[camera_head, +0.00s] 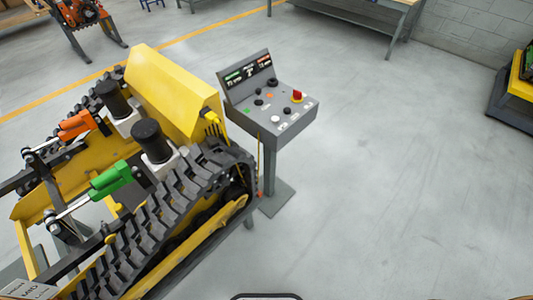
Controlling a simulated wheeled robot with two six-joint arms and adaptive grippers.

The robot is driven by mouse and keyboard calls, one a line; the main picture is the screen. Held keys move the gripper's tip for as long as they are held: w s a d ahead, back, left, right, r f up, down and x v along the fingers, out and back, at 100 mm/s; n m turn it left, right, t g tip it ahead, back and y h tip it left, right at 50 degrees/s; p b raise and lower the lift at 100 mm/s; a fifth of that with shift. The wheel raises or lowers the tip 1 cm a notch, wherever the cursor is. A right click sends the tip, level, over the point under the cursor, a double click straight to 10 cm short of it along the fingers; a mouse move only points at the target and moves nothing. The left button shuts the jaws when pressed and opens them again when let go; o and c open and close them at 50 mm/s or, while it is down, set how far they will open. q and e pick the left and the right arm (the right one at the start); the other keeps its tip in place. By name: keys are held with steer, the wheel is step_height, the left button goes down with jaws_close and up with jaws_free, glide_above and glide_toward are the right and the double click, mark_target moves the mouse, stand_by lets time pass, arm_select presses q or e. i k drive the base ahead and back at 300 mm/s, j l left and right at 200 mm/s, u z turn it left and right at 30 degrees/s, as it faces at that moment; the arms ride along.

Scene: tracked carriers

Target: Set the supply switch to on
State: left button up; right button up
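A grey control console (289,119) stands on a post in the middle of the view, beside a yellow tracked carrier. Its sloped face carries several small black knobs, a green button (246,109), a white button (275,119) and a red knob (297,96) on a yellow base. A dark display (247,70) with green, white and red fields stands along its back edge. The labels are too small to read, so I cannot tell which control is the supply switch or how it is set. Neither of my grippers is in view.
The tracked carrier (177,92) fills the left, close against the console, with a black track (170,214). The console's base plate (274,199) lies on the floor. The floor to the right is clear. A workbench (365,20) and a yellow-black object (515,90) stand farther off.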

mark_target(298, 94)
steer(key=i+l+u, duration=0.1)
steer(key=u, duration=0.55)
steer(key=i+l+u, duration=0.15)
steer(key=l+u, duration=0.3)
steer(key=l, duration=0.7)
steer(key=l+u, duration=0.4)
steer(key=l, duration=1.25)
